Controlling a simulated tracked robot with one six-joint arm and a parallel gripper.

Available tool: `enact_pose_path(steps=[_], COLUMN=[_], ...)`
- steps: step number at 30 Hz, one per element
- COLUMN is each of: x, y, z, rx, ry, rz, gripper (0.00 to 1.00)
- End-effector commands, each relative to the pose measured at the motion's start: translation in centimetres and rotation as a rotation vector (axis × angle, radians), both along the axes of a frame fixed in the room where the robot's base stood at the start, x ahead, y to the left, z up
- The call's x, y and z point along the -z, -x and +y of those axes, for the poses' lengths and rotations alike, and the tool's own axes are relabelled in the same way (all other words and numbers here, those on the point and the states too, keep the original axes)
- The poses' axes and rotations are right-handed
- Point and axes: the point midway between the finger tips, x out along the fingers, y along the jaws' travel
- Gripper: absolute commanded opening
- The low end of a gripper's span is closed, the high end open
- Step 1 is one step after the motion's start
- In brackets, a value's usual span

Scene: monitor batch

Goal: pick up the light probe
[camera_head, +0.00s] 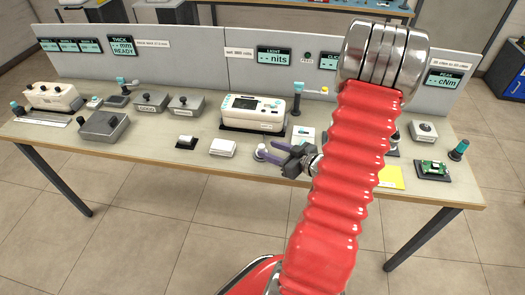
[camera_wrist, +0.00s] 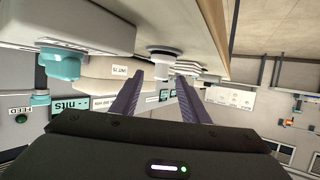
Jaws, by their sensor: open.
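My gripper (camera_head: 273,151) is open, with its purple fingers pointing left over the front middle of the bench. In the wrist view the open fingers (camera_wrist: 160,76) have nothing between them that I can see held. The light display (camera_head: 274,56) reads "-- nits".
A teal-topped post (camera_head: 297,106) stands close behind the gripper. My red arm hides part of the bench's right side.

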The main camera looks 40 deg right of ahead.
Motion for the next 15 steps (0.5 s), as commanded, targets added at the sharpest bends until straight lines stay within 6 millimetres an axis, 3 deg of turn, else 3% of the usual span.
enact_pose_path(steps=[8, 15], x=[0.1, 1.1], y=[-0.1, -2.1], z=[0.0, 0.4], rx=[-0.001, -0.005], ry=[0.001, 0.0], rz=[0.0, 0.001], gripper=[0.41, 0.41])
